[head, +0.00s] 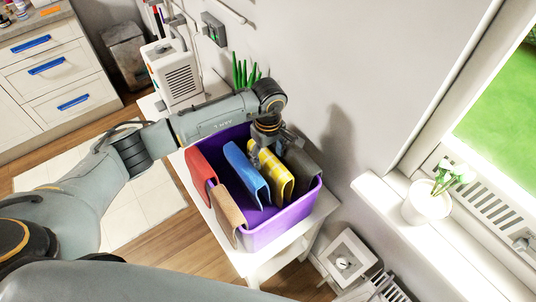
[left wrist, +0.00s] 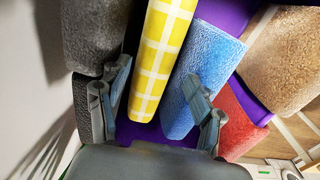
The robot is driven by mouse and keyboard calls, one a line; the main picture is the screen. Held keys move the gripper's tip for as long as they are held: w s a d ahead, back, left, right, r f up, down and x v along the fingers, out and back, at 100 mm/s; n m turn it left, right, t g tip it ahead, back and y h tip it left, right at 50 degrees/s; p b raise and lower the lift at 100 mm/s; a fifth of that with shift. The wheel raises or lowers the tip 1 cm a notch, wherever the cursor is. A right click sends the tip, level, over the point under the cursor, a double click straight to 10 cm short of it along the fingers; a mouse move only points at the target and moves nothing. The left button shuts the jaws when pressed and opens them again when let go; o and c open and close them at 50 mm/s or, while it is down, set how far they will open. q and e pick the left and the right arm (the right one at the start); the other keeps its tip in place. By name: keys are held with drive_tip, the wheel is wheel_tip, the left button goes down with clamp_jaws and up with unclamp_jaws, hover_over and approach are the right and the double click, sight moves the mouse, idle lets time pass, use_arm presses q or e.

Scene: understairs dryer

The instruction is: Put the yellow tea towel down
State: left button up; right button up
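The yellow checked tea towel (head: 277,172) stands folded in the purple crate (head: 283,218), between a blue towel (head: 246,174) and a dark grey towel (head: 302,168). My left gripper (head: 268,143) is over the crate at the wall-side end of the yellow towel. In the left wrist view the fingers of my left gripper (left wrist: 155,92) are spread apart. The yellow towel (left wrist: 160,60) lies between them, with a gap to the right finger. Part of the blue towel (left wrist: 205,70) also shows there. The left finger is close to the grey towel; contact is unclear. My right gripper is out of view.
A red towel (head: 200,175) and a brown towel (head: 228,213) are at the crate's left side. The crate stands on a white table (head: 250,262) by the wall. A white appliance (head: 172,76) and a green plant (head: 243,72) are behind. A windowsill with a flowerpot (head: 425,204) is right.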

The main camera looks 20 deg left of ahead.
use_arm(q)
drive_tip(key=shift+r+p, duration=0.6)
drive_tip(key=shift+r, duration=0.15)
drive_tip(key=shift+w+r+b, duration=0.25)
drive_tip(key=shift+r+b, duration=0.25)
drive_tip(key=shift+b, duration=0.65)
wheel_tip(320, 180, up, 10)
drive_tip(key=b, duration=0.3)
drive_tip(key=shift+s+r, duration=0.15)
drive_tip(key=shift+r, duration=0.05)
drive_tip(key=shift+f, duration=0.1)
